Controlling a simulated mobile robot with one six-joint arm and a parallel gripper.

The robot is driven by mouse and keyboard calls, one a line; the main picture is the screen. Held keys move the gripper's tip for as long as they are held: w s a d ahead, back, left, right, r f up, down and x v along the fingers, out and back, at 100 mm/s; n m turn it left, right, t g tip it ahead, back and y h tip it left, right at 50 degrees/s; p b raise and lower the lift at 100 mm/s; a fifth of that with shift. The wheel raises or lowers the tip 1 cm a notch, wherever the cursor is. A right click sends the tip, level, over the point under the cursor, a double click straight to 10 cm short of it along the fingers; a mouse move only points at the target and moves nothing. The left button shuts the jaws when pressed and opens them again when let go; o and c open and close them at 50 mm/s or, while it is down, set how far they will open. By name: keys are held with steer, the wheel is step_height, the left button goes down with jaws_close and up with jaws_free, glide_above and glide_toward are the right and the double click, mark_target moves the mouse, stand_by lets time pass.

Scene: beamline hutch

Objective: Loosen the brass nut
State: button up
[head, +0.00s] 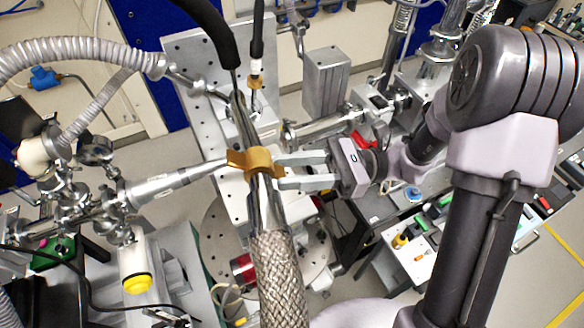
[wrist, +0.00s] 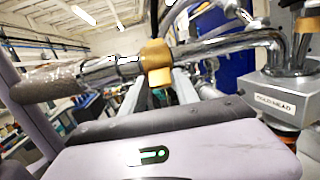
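The brass nut (head: 258,163) sits around a shiny metal tube near the middle of the head view, with tabs sticking out from it. In the wrist view the brass nut (wrist: 156,58) is straight ahead, one tab pointing toward my palm. My gripper (head: 280,172) comes from the right, its two pale fingers apart and their tips close to the nut's right side. In the wrist view my gripper (wrist: 160,88) shows a finger on each side of the tab, seemingly with gaps. Whether a fingertip touches the nut is not clear.
A braided hose (head: 278,275) runs down from the tube. A black hose (head: 215,30) comes in from above. A tapered metal pipe (head: 175,183) reaches toward the nut from the left. A perforated metal plate (head: 195,60) stands behind. A grey box (wrist: 285,95) is right in the wrist view.

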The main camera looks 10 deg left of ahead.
steer(key=shift+o, duration=1.1)
steer(key=v, duration=1.7)
steer(key=shift+d+p, duration=0.2)
steer(key=shift+p, duration=0.1)
steer(key=shift+w+r, duration=0.1)
